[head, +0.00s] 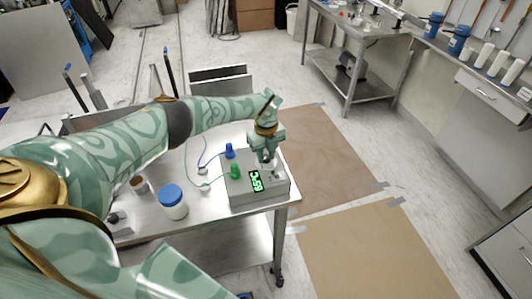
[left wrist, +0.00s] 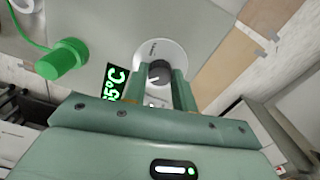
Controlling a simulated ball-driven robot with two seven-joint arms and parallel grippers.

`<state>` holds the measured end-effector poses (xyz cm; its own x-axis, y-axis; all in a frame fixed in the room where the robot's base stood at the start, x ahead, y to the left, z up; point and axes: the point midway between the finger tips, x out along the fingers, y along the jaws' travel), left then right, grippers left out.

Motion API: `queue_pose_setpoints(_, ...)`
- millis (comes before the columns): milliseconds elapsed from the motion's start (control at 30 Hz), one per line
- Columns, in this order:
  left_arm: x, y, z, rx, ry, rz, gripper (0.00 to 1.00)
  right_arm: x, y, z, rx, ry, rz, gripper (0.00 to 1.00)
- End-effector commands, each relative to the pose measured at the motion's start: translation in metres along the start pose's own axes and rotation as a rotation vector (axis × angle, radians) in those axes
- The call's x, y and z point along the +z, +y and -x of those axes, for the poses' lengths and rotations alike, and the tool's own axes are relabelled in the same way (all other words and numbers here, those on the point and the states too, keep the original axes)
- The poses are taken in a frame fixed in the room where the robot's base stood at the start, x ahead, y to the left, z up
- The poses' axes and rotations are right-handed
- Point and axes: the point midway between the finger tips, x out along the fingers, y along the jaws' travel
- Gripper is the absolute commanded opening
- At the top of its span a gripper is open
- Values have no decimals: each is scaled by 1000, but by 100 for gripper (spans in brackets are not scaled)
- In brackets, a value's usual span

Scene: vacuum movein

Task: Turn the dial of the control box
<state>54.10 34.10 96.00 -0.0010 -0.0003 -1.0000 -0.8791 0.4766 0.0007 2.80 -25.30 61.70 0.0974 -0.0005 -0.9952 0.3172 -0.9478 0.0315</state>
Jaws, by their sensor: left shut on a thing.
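The control box (head: 276,194) is a grey box near the right end of the metal table, with a green digital display (head: 257,181) on its top. The left wrist view also shows the display (left wrist: 113,84), partly hidden by my gripper. The dial (left wrist: 159,71) is a dark round knob with a white mark, set on a round pale plate (left wrist: 150,50). My left gripper (head: 268,158) points down over the box top. In the left wrist view its fingers (left wrist: 161,80) are shut on the dial, one on each side. My right gripper is out of view.
A green plug (head: 235,171) and a blue plug (head: 230,151) with cables stand at the box's left side. A white jar with a blue lid (head: 172,200) and a brown-topped small jar (head: 139,184) stand on the table (head: 213,207). Cardboard sheets (head: 365,250) lie on the floor to the right.

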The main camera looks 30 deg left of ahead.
Motion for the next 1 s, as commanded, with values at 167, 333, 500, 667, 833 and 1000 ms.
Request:
queue_pose_setpoints(167, 2, -1, 2, -4, -3, 6, 4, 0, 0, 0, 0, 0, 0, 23)
queue_pose_setpoints(333, 2, -1, 2, -5, -4, 5, 4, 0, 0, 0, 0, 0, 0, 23)
queue_pose_setpoints(500, 1, -1, 2, -3, -3, 4, 49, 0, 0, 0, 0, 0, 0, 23)
queue_pose_setpoints(667, 1, 0, 1, -2, -2, 3, 49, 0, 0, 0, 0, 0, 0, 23)
queue_pose_setpoints(833, 1, -1, 10, -3, -2, 1, 49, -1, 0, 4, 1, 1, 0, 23)
queue_pose_setpoints(1000, 2, -1, 46, -5, -4, 2, 49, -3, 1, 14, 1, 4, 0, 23)
